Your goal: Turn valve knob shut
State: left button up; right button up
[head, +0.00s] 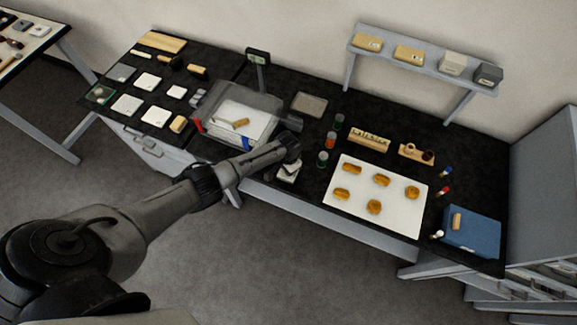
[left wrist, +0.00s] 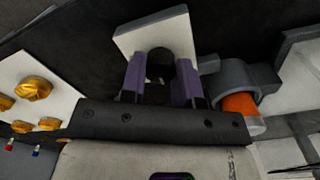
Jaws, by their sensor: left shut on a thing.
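The valve knob (left wrist: 159,64) is a dark, rounded piece in front of a pale square plate (left wrist: 150,32) in the left wrist view. My left gripper (left wrist: 160,84) is shut on it, with one purple-grey finger on each side. In the head view my left gripper (head: 289,160) is at the front edge of the black bench, over a small pale block (head: 288,173). The gripper and wrist hide the knob there. The knob's turn angle cannot be made out. My right gripper is not in view.
A clear-walled box (head: 238,108) stands close behind my left wrist. A grey cylinder with an orange part (left wrist: 240,102) is just beside the gripper.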

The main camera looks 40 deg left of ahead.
pick_arm(q)
jog(key=shift+n, duration=0.4)
jog(key=o, duration=0.9)
jog(key=shift+r, duration=0.15)
jog(key=shift+a+r+p, duration=0.1)
jog(key=shift+r+p, duration=0.7)
jog(key=shift+r, duration=6)
